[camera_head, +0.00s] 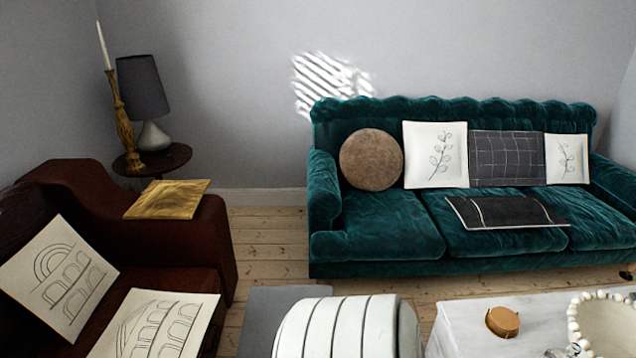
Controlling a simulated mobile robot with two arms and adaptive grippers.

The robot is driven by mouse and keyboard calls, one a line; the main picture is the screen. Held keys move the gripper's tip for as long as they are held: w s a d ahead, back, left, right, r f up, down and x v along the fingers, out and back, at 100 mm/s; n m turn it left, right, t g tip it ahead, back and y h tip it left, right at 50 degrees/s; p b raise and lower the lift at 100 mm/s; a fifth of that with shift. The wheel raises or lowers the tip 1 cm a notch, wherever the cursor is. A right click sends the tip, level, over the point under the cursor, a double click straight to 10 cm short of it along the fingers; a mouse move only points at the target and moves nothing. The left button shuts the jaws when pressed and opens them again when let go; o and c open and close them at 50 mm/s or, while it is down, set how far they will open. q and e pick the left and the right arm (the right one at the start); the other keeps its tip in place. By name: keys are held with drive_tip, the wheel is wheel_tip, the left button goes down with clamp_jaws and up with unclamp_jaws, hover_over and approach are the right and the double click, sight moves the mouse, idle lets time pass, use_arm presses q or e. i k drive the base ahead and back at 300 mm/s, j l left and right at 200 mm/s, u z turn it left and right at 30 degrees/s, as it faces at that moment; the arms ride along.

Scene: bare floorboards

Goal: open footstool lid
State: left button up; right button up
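A flat-topped grey block (258,322), which may be the footstool, shows at the bottom edge, left of centre. Only its far part is in view, and I cannot tell whether it has a lid or how a lid stands. A white, rounded, ribbed thing (340,325) overlaps its right side in the picture; I cannot tell what it is. Neither of my grippers is in view.
A dark red sofa (215,235) with cushions stands at the left. A green velvet sofa (390,225) is against the back wall. A white table (465,325) with a round brown box (502,321) is at the lower right. Bare floorboards (268,245) lie between the sofas.

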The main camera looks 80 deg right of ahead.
sight(268, 307)
drive_tip(key=z, duration=1.9)
